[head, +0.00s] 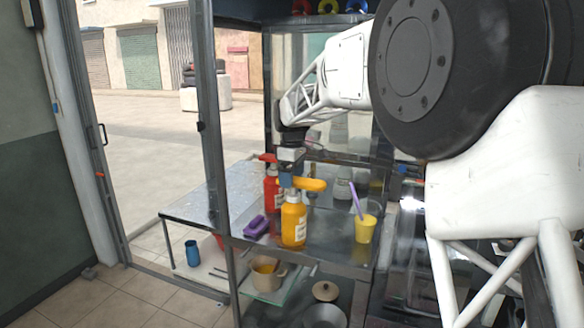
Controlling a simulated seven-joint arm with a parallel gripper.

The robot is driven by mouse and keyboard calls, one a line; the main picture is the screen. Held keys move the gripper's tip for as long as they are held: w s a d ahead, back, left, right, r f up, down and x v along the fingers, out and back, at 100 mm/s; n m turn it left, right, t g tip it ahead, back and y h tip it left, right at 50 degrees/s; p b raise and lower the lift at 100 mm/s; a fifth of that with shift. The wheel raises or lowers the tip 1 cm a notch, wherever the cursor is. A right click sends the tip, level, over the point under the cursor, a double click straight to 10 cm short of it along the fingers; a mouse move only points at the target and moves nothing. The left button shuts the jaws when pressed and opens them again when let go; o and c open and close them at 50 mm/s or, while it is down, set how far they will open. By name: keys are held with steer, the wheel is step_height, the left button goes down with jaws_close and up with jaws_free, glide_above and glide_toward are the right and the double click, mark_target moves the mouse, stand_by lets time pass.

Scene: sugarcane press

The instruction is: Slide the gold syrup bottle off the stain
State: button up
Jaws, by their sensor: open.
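The gold syrup bottle (293,224), with a pale label, stands upright on the metal counter (333,252). The jaws are open. They are small and partly hidden, so I cannot tell whether they touch the bottle. I cannot make out the stain.
A frame post (213,130) rises at left.

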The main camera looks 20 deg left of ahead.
steer(key=shift+f, duration=1.95)
jaws_close()
steer(key=shift+w, duration=0.1)
steer(key=w, duration=1.2)
